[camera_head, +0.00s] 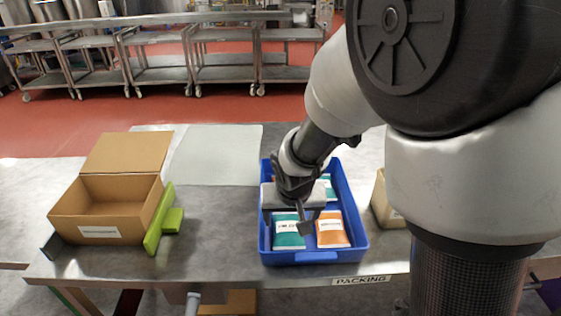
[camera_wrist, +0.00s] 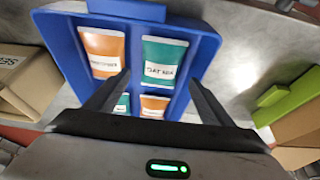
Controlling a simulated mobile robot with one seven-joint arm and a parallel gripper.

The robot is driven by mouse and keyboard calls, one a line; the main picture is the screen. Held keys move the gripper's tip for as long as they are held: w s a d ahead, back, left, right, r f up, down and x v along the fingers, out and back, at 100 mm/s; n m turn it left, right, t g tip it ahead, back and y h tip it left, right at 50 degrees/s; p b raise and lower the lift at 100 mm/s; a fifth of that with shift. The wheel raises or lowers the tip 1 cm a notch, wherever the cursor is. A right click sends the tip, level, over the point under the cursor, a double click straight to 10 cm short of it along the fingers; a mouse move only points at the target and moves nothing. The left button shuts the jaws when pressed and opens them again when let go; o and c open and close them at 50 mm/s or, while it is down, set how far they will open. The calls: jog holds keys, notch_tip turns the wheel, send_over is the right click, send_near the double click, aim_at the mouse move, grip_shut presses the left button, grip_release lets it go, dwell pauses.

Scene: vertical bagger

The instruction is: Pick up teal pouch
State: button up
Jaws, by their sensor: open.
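A blue tray (camera_head: 364,218) holds teal and orange pouches. One teal pouch (camera_head: 289,232) lies at its front left, and it also shows at the upper right in the wrist view (camera_wrist: 163,60). A second teal pouch (camera_head: 328,187) lies at the back right, mostly hidden by my arm in the head view; the wrist view shows part of it (camera_wrist: 122,104). My gripper (camera_head: 300,222) is open and empty above the tray. In the wrist view its fingers (camera_wrist: 158,80) reach toward the near edge of the front-left teal pouch; I cannot tell their exact height.
An orange pouch (camera_head: 332,230) lies beside the front teal one; another (camera_wrist: 154,106) lies farther back. The tray walls surround them. An open cardboard box (camera_head: 98,221) and a green object (camera_head: 163,217) stand left. A beige container (camera_head: 384,204) stands right.

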aim_at(288, 227)
jog(key=x, duration=0.7)
jog(key=shift+w+a+f+b, duration=0.1)
jog(key=shift+w+f+b, duration=0.05)
jog(key=shift+f+b, duration=0.2)
jog(key=shift+r, duration=0.1)
jog(key=c, duration=0.9)
notch_tip(288, 227, up, 10)
jog(key=p, duration=0.2)
jog(key=s+d+r+p, duration=0.1)
jog(key=d+p, duration=0.2)
jog(key=s+d+r+p, duration=0.1)
jog(key=d+p, duration=0.2)
jog(key=s+d+r+p, duration=0.1)
jog(key=s+d+p, duration=0.1)
jog(key=d+p, duration=0.1)
jog(key=shift+d, duration=0.55)
